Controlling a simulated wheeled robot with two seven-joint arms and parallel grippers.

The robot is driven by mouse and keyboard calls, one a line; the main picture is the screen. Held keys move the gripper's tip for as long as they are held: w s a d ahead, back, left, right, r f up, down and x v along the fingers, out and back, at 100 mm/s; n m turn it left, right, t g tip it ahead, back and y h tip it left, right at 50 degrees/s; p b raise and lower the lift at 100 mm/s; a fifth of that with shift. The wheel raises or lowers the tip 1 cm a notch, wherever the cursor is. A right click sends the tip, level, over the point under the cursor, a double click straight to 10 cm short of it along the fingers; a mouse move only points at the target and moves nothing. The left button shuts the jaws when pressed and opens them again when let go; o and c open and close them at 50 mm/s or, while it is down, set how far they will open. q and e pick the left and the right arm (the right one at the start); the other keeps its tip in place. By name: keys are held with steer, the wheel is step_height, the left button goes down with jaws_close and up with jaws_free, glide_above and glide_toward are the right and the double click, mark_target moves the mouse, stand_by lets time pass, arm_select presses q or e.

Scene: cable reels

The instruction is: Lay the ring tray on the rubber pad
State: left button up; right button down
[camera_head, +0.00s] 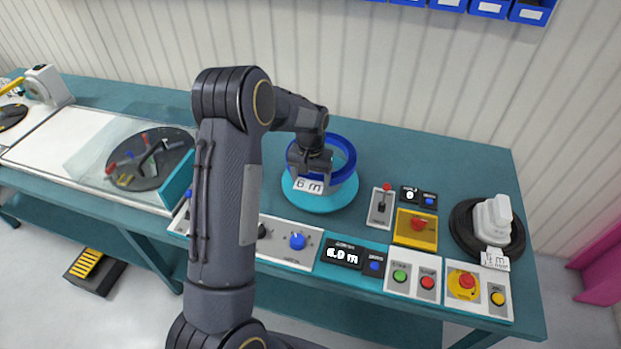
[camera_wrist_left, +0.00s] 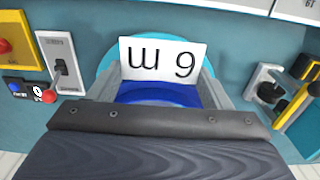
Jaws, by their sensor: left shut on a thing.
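The ring tray is a deep blue ring (camera_head: 345,148) with a white "6 m" tag (camera_head: 309,185) on its near side. It is over the light-blue round pad (camera_head: 325,203), which I take as the rubber pad. I cannot tell whether the ring touches the pad or hangs just above it. My left gripper (camera_head: 311,172) is shut on the ring's near side, behind the tag. The left wrist view shows the blue ring (camera_wrist_left: 160,93) between the fingers, the tag (camera_wrist_left: 163,60) upside down, and the pad's edge (camera_wrist_left: 107,58). My right gripper is out of view.
A black round base (camera_head: 461,233) with a white object stands at the right end of the teal bench. Switches and button panels (camera_head: 415,232) line the front and right of the pad. A black reel (camera_head: 128,175) under a clear cover is at left. Bench behind the ring is clear.

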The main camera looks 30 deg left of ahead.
arm_select(q)
step_height(320, 180, up, 10)
steer(key=shift+p, duration=0.3)
stand_by(0.4)
